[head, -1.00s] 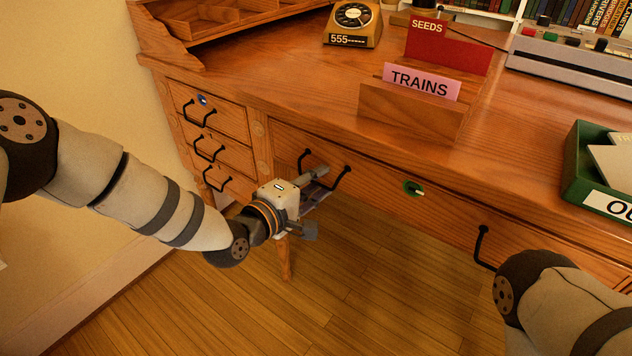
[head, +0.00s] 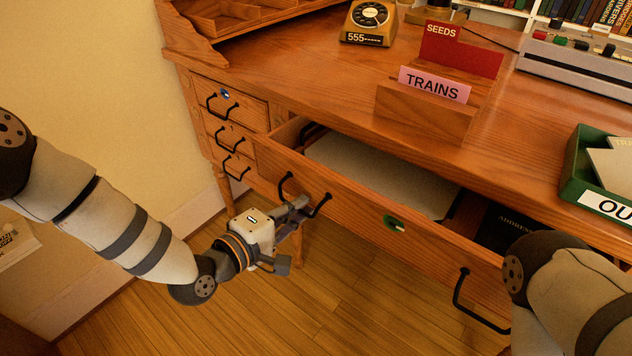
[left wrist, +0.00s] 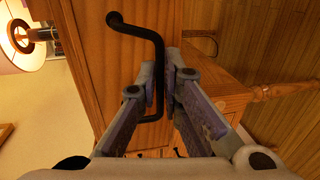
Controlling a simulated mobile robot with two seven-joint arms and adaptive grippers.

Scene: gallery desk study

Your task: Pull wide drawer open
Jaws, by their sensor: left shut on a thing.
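The wide drawer (head: 350,210) of the wooden desk is pulled part way out in the head view. A green-ringed lock (head: 394,223) is on the drawer front. My left gripper (head: 300,208) is at the drawer's left black handle (head: 322,207). In the left wrist view the fingers (left wrist: 168,90) are shut around the handle's bar (left wrist: 158,75). The drawer's right black handle (head: 461,290) is free. My right arm shows at the lower right; its gripper is out of view.
Three small drawers (head: 230,138) with black handles stand left of the wide drawer, closed. On the desktop are a telephone (head: 370,22), a wooden card holder (head: 425,112) and a green tray (head: 577,180). Wooden floor (head: 300,310) lies open below.

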